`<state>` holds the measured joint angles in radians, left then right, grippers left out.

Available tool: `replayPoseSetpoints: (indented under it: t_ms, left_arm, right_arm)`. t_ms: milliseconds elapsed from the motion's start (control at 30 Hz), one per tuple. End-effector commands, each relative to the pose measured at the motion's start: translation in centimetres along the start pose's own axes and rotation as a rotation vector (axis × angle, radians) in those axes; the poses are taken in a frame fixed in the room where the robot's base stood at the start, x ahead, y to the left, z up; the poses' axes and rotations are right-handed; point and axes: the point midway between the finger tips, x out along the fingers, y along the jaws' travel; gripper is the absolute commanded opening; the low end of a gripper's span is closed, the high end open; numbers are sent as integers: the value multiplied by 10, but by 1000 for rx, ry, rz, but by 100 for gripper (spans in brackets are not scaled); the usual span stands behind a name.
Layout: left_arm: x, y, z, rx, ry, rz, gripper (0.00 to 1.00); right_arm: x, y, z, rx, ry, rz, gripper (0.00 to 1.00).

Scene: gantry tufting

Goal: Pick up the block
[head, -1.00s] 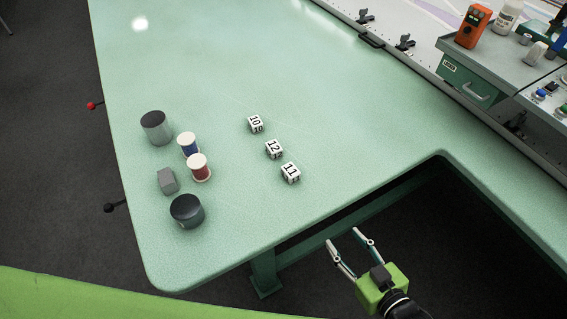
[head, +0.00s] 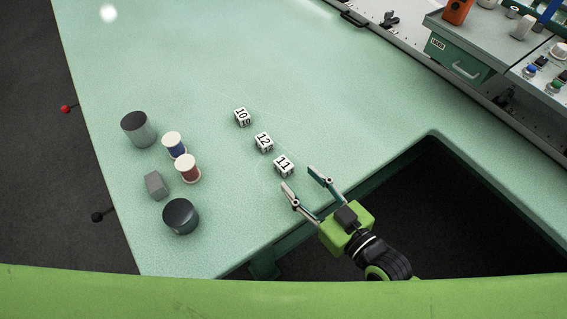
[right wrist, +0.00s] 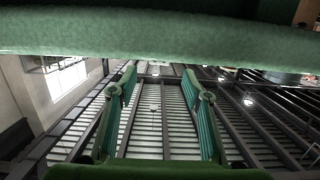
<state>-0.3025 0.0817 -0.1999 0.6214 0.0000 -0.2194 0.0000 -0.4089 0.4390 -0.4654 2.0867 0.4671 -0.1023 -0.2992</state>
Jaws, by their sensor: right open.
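A small grey block (head: 156,186) lies on the green table (head: 215,60) in the head view, left of the spools. My left gripper is not in view.
A grey cylinder (head: 138,129), a blue spool (head: 174,145), a red spool (head: 187,168) and a dark round container (head: 181,216) surround the grey block. A green drawer unit (head: 460,58) stands at the upper right. The far tabletop is clear.

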Motion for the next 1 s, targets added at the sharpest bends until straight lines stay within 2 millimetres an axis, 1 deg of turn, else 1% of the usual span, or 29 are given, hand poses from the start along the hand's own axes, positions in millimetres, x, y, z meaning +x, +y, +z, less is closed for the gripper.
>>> replayPoseSetpoints:
  t_ms: [33,100,333,500,600,700,900,933,967,1000]
  left_arm:
    - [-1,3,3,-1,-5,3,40]
    - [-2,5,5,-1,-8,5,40]
    - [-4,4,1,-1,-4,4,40]
    - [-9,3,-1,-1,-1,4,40]
    - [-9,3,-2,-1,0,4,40]
    - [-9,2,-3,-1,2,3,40]
    - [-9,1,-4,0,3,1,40]
    - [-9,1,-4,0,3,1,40]
    - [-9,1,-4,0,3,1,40]
    - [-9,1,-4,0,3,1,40]
  right_arm:
    - [9,1,-1,1,3,2,45]
    - [18,1,-1,1,2,2,45]
    - [33,0,0,1,0,1,45]
    - [59,0,-1,1,2,1,45]
    - [72,0,0,2,1,1,45]
    - [77,0,1,0,0,1,45]
    - [78,0,2,0,-1,1,45]
    - [78,0,2,0,-1,1,42]
    - [78,0,2,0,-1,1,34]
    - [78,0,2,0,-1,1,24]
